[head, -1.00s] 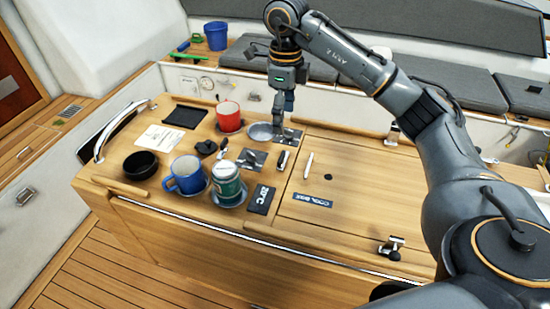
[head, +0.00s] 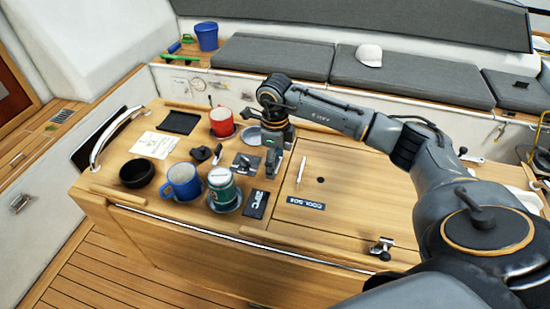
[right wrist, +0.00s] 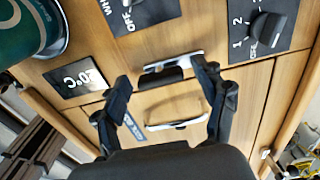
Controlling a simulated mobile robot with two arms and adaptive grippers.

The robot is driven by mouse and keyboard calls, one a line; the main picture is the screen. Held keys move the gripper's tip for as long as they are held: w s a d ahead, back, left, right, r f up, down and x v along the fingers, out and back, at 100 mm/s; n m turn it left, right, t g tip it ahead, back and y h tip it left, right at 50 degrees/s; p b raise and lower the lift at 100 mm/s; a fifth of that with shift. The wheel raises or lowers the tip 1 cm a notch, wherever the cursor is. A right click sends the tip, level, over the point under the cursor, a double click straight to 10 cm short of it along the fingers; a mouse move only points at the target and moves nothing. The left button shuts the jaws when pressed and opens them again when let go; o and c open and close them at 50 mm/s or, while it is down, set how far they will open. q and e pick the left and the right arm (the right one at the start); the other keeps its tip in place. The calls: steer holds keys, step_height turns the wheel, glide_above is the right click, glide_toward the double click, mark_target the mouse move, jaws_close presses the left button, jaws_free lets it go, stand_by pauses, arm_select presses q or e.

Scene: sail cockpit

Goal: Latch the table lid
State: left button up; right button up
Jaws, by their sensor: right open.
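The wooden table lid (head: 345,190) lies flat in the right part of the table, with a COOL BOX label (head: 306,203) on it. A metal latch (head: 382,246) sits near its front right corner. My right gripper (head: 271,166) is low over the lid's left edge. In the right wrist view its two fingers (right wrist: 165,100) are apart, with a dark fitting with a metal plate (right wrist: 170,68) seen between and beyond them. Contact cannot be told. A slim white bar (head: 301,171) lies on the lid to the right of the gripper. My left gripper is not in view.
A green mug (head: 222,184), a blue mug (head: 184,180), a red mug (head: 221,122) and a black bowl (head: 138,172) stand left of the gripper. A temperature display (head: 256,204) and switch panels (right wrist: 268,22) are close by.

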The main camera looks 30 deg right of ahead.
steer(key=shift+f, duration=0.15)
steer(key=c, duration=1.2)
steer(key=shift+o, duration=0.2)
steer(key=shift+m, duration=0.3)
steer(key=m+b, duration=0.2)
steer(key=m, duration=0.1)
steer(key=shift+f+m, duration=0.1)
steer(key=shift+m, duration=0.2)
steer(key=m+b, duration=0.1)
steer(key=m, duration=0.3)
steer(key=shift+m+b, duration=0.3)
steer(key=m+b, duration=0.1)
steer(key=m, duration=0.8)
steer(key=shift+m, duration=0.3)
